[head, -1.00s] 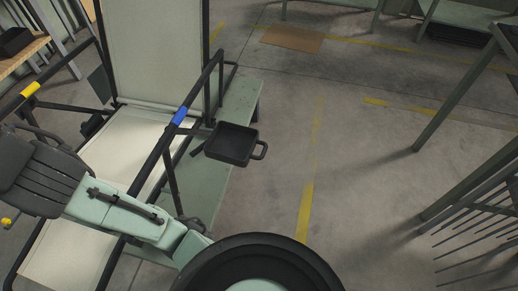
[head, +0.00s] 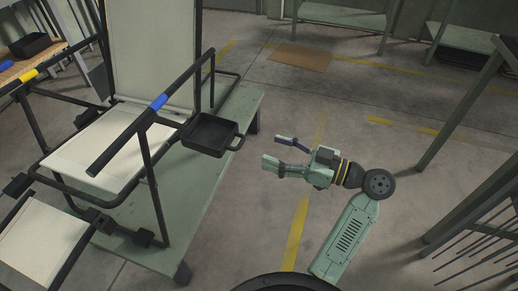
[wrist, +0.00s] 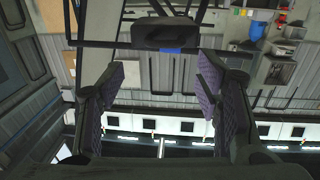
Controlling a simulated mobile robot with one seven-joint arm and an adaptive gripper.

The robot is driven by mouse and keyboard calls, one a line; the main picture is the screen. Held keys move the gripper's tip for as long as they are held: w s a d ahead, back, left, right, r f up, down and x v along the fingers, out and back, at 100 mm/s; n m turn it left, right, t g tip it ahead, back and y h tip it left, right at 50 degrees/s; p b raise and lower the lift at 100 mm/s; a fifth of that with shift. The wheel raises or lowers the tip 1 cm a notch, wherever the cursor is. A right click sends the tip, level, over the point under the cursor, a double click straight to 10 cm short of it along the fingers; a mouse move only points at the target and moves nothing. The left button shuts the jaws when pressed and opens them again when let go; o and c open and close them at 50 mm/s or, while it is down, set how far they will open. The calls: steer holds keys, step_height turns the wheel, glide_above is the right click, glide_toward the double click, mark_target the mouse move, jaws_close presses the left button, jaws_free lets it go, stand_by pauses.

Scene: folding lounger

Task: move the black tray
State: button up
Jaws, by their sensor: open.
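The black tray (head: 211,132), shallow with a loop handle on its right, is beside the lounger's (head: 95,148) dark side rail, above the green platform (head: 190,205). I cannot tell what bears it. My gripper (head: 276,150) is right of the tray, fingers apart and pointing left at its handle side, with a gap between. In the wrist view a dark shape, likely the tray (wrist: 165,34), shows at the top, beyond and between the open, empty fingers (wrist: 162,80).
A wooden bench (head: 22,66) with another black tray (head: 31,45) is at the back left. A blue band (head: 158,102) marks the lounger's rail near the tray. A metal rack (head: 480,190) stands at the right. The floor around my gripper is clear.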

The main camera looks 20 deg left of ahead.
mark_target(241, 141)
steer(key=shift+w+a+f+p, duration=0.15)
steer(key=shift+a+p, duration=0.65)
steer(key=shift+a, duration=1.7)
steer(key=shift+w+a+f+p, duration=0.2)
steer(key=shift+a+p, duration=0.6)
steer(key=shift+a, duration=1.65)
steer(key=shift+r, duration=0.15)
steer(key=shift+c, duration=0.3)
steer(key=shift+w, duration=0.1)
jaws_close()
